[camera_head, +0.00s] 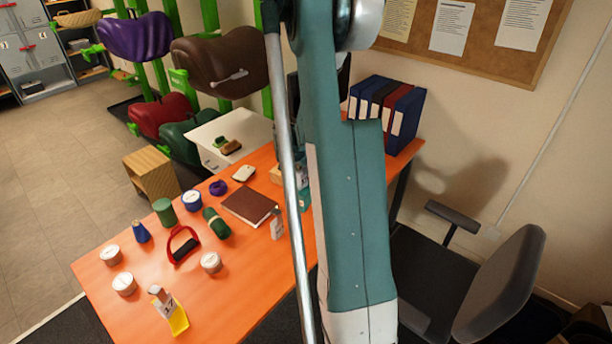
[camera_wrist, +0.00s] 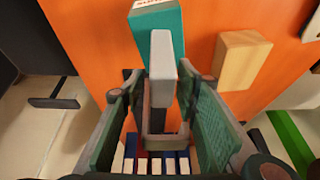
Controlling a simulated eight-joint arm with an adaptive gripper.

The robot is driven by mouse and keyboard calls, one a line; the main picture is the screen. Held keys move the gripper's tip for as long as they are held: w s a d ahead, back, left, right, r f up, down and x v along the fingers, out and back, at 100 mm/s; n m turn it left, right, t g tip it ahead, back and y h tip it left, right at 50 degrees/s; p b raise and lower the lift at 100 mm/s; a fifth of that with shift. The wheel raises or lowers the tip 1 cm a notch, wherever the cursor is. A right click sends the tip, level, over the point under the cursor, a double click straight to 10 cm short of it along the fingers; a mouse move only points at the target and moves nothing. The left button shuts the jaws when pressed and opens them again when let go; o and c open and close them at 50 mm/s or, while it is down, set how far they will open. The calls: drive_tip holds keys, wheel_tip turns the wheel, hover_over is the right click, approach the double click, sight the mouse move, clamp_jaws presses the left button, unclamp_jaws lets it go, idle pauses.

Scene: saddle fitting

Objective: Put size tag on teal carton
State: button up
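The teal carton (camera_wrist: 172,18) stands on the orange desk at the top middle of the wrist view, with a white label on its edge. In the head view my arm hides most of it. The gripper is hidden behind my arm in the head view.
A wooden block (camera_wrist: 240,60) stands right of the carton in the wrist view. Binders (camera_head: 398,118) stand at the desk's back end. A brown book (camera_head: 249,206), a small bottle (camera_head: 277,224) and a yellow item marked 17 (camera_head: 177,320) are on the desk. A chair (camera_head: 500,285) is at right.

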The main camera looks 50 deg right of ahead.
sight(299, 174)
drive_tip(key=shift+p+v, duration=0.55)
drive_tip(key=shift+v, duration=5.2)
drive_tip(key=s+a+r+n+t, duration=0.1)
drive_tip(key=a+r+n, duration=0.3)
drive_tip(key=a, duration=0.5)
drive_tip(key=s+a+r+n+t+y, duration=0.1)
drive_tip(key=a+r+n, duration=0.1)
drive_tip(key=a+r, duration=0.5)
drive_tip(key=a+r+n+t, duration=0.2)
drive_tip(key=a+r, duration=0.1)
drive_tip(key=a, duration=0.9)
drive_tip(key=s+a+n+t+y, duration=0.1)
drive_tip(key=s+a+n, duration=0.4)
drive_tip(key=a, duration=0.6)
drive_tip(key=s+a+r+n+t+y, duration=0.1)
drive_tip(key=s+a+n, duration=0.4)
drive_tip(key=s+a, duration=0.5)
drive_tip(key=a+y, duration=0.1)
drive_tip(key=a, duration=0.1)
drive_tip(key=shift+s+a+r+t+y, duration=0.15)
drive_tip(key=shift+s+a+t+y, duration=0.15)
drive_tip(key=shift+t, duration=0.1)
